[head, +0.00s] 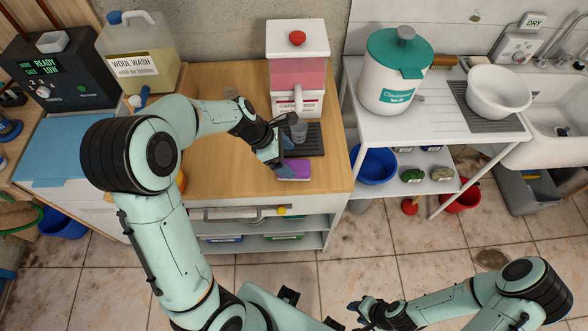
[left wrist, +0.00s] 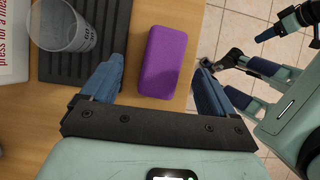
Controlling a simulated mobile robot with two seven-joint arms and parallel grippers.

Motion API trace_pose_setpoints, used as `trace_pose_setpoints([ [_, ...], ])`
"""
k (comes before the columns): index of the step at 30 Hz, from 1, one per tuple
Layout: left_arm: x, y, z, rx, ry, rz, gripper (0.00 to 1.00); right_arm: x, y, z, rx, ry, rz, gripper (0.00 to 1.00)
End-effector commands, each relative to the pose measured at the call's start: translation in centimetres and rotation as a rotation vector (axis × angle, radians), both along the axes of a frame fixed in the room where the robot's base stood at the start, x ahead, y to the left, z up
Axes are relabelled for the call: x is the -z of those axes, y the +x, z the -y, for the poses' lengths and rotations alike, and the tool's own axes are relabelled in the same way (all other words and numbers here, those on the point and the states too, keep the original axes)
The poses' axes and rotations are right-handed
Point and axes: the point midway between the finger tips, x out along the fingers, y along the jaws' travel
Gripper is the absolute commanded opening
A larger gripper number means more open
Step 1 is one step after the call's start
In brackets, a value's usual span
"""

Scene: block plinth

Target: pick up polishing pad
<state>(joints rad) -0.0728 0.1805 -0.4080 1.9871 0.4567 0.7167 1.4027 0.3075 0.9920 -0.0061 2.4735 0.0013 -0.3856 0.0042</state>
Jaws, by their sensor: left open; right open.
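The polishing pad appears to be the purple block (head: 296,169) near the front edge of the wooden counter. It also shows in the left wrist view (left wrist: 168,60), lying flat. My left gripper (head: 277,158) is low at the pad's left side in the head view, covering part of it. In the left wrist view my left gripper (left wrist: 158,86) is open, with the pad lying ahead of and between the lines of its fingers, not held. My right gripper (head: 362,312) is open and empty, low in the head view, over the floor.
A white and pink dispenser (head: 298,60) stands behind the mat.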

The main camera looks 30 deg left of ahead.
Motion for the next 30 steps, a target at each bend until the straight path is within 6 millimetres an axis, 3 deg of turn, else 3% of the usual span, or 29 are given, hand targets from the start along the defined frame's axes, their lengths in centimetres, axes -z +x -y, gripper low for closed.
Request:
trace_pose_setpoints([
  [9,4.2,0.4,1.8,0.002,-0.001,-0.005,0.88,1.3,-1.0,0.0,-0.001,0.000,-0.011,0.43],
  [18,4.4,0.7,2.0,0.000,0.000,-0.001,0.88,1.3,-1.0,0.0,0.000,0.000,-0.011,0.43],
  [24,4.4,0.7,2.0,0.000,0.000,-0.001,0.32,1.3,-1.0,0.0,-0.001,0.000,-0.011,0.43],
  [30,4.4,0.7,2.0,0.000,0.000,-0.001,0.31,1.3,-1.0,0.0,-0.001,0.000,-0.011,0.43],
])
